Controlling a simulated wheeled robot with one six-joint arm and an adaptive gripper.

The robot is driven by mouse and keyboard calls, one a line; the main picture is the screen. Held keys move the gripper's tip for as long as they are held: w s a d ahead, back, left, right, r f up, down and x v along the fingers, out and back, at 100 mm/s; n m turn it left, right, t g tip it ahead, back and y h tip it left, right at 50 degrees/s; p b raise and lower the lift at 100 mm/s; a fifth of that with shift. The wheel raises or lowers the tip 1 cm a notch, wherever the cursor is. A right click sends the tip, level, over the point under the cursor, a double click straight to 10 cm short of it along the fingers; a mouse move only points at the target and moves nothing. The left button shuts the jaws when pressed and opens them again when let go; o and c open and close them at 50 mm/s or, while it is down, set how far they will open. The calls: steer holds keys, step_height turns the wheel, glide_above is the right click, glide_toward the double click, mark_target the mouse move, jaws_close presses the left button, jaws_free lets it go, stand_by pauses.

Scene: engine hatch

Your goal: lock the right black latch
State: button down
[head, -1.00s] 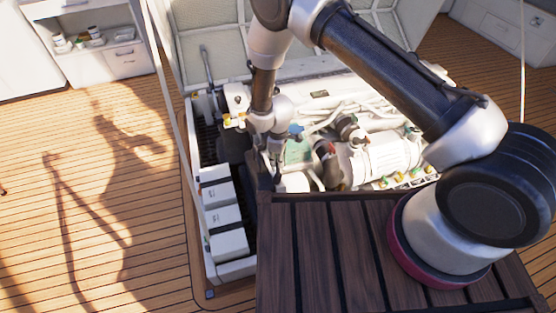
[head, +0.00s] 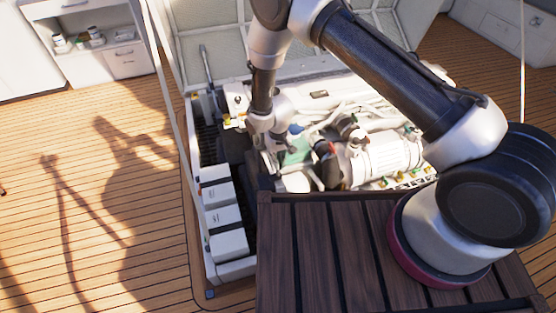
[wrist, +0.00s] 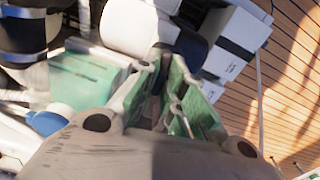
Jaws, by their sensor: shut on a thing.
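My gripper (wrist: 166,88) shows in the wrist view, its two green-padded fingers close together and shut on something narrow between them. A dark part (wrist: 190,46) lies just beyond the fingertips, beside a white cylinder. It may be the black latch, but I cannot confirm its identity or whether it is locked. In the head view, my wrist reaches down into the left part of the engine bay. There, the wrist and the shade around it hide the fingertips and what they hold.
The white engine (head: 385,158) fills the bay right of my wrist. White boxes (head: 229,245) line the bay's left side. A dark wooden table (head: 340,255) is in front. The raised hatch lid (head: 215,50) is behind. Open deck (head: 80,200) lies to the left.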

steer(key=shift+m, duration=0.6)
steer(key=c, duration=1.5)
jaws_free()
step_height(320, 180, up, 12)
steer(key=shift+r, duration=0.1)
steer(key=shift+s, duration=0.1)
